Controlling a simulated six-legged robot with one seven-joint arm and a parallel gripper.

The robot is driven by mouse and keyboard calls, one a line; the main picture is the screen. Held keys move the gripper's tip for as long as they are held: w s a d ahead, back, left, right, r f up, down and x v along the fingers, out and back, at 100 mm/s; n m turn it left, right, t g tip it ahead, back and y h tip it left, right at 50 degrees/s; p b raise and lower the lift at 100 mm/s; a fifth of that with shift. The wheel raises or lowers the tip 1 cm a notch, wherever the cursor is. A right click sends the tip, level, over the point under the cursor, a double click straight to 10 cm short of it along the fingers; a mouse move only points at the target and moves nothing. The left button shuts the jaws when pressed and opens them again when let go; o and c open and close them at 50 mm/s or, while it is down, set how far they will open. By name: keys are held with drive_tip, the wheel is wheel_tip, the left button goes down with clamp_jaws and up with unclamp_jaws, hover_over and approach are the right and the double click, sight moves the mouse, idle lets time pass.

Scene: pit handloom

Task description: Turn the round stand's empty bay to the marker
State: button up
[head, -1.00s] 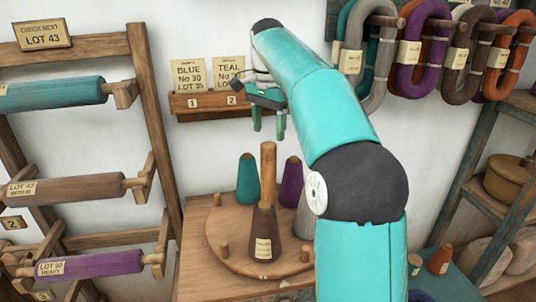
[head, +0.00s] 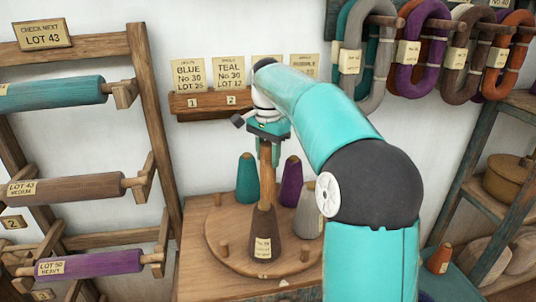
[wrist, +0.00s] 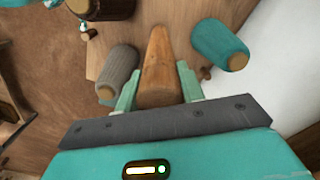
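The round stand (head: 237,255) is a wooden disc on a bench, with an upright wooden post (head: 265,185) at its middle. A teal cone (head: 247,180), a purple cone (head: 291,182), a grey cone (head: 307,215) and a brown cone (head: 264,235) stand on it. Bare short pegs (head: 224,248) show near its rim. My gripper (head: 268,148) is at the top of the post. In the wrist view its fingers (wrist: 160,88) flank the post (wrist: 158,60), with seemingly narrow gaps; contact is unclear. A small pale piece (head: 284,283) lies at the stand's front; I cannot tell whether it is the marker.
A wooden rack (head: 150,110) with yarn rolls stands at the left. A card shelf (head: 205,104) is on the wall behind the stand. Yarn hanks (head: 412,60) hang at the upper right. A shelf (head: 463,190) and a loose orange cone (head: 440,259) are to the right.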

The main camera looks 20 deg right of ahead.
clamp_jaws()
drive_tip(key=shift+n, duration=8.8)
